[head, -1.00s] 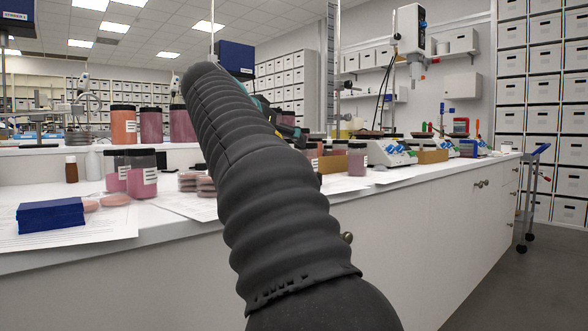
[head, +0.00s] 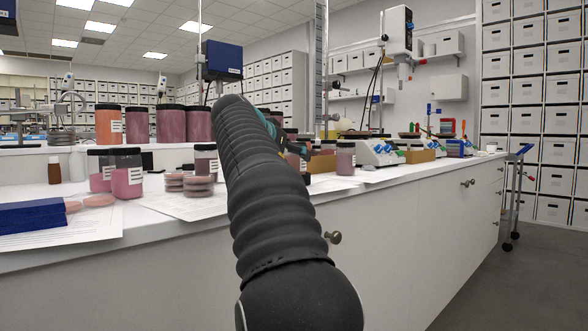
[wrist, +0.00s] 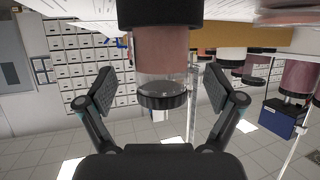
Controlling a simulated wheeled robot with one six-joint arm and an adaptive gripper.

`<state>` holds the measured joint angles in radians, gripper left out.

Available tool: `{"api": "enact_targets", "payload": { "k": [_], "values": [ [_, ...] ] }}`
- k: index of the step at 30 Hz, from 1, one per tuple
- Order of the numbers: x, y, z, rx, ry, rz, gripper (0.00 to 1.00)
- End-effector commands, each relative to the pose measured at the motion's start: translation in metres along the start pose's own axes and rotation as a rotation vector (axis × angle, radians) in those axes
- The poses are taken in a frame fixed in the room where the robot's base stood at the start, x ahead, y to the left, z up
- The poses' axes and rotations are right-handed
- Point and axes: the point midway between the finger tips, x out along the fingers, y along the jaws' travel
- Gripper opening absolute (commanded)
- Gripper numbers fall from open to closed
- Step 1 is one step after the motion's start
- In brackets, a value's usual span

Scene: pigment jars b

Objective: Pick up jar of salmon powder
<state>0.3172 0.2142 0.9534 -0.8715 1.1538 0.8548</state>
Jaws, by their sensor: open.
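In the head view, an orange-salmon jar (head: 108,125) with a black lid and white label stands on the raised shelf at left, beside several mauve-pink jars. In the wrist view, which is upside down, a black-lidded jar (wrist: 160,60) with pinkish powder lies in line with the open space between my fingers. I cannot tell whether either is the salmon one.
Balances (head: 378,152) stand further right. A blue stirrer motor (head: 222,60) rises behind.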

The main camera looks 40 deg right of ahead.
Motion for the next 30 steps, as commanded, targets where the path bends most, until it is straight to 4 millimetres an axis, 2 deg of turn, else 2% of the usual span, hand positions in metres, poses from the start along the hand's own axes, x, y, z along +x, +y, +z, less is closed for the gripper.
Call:
{"api": "enact_targets", "payload": {
  "k": [3,6,13,21,22,30],
  "values": [
    [0.019,-0.002,0.001,0.000,-0.002,0.003,0.92],
    [0.028,-0.001,0.000,-0.001,-0.001,0.002,0.92],
    [0.029,-0.002,0.000,-0.001,0.000,0.000,0.92],
    [0.029,-0.002,0.000,-0.001,0.000,0.000,0.24],
    [0.029,-0.002,0.000,-0.001,0.000,0.000,0.20],
    [0.029,-0.002,-0.001,0.000,0.000,0.000,0.20]
  ]
}}
